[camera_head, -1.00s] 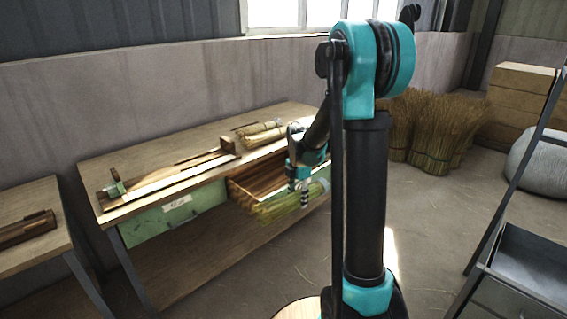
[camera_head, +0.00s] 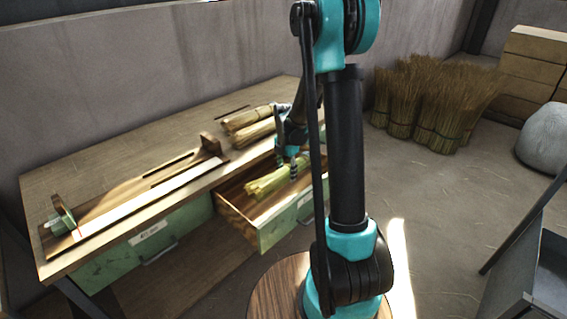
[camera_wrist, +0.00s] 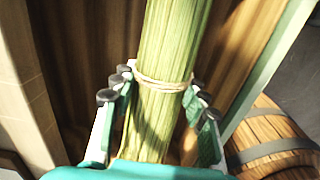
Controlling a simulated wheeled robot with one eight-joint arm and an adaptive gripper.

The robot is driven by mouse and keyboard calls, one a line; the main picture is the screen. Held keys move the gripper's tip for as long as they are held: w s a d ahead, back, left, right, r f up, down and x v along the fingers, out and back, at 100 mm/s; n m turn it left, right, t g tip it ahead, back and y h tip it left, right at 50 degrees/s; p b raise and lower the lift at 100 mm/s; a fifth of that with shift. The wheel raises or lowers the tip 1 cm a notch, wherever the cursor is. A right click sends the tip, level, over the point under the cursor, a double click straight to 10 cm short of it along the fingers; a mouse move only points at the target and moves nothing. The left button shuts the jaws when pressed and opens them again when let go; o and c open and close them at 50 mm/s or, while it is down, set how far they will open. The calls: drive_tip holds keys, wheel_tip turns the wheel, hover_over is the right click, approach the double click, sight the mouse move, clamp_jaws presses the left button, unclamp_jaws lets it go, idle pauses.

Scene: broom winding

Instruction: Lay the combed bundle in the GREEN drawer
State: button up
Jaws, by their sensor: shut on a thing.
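The green drawer (camera_head: 290,224) is pulled open at the right of the bench; its wooden inside shows. The combed bundle (camera_head: 264,188), pale yellow-green straw, lies lengthwise within the drawer's outline. Whether it touches the drawer floor I cannot tell. My gripper (camera_head: 292,171) is over the bundle's right part, pointing down. In the wrist view my gripper (camera_wrist: 158,100) has its fingers on both sides of the bundle (camera_wrist: 172,45), at a pale cord tie (camera_wrist: 163,84), and is shut on it. The drawer's green-edged wall (camera_wrist: 268,70) runs to the right of the bundle.
The bench top (camera_head: 110,150) carries tied straw bundles (camera_head: 250,128) behind the drawer and a long wooden jig (camera_head: 140,205) at left. A second green drawer (camera_head: 150,240) is closed. A wooden barrel (camera_wrist: 272,135) stands close outside the open drawer.

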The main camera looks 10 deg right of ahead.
sight(286, 197)
drive_tip(key=shift+w+f, duration=0.15)
drive_tip(key=shift+f, duration=4.75)
drive_tip(key=o, duration=1.3)
drive_tip(key=shift+o, duration=0.2)
wheel_tip(286, 197, up, 12)
drive_tip(key=shift+a+r, duration=0.1)
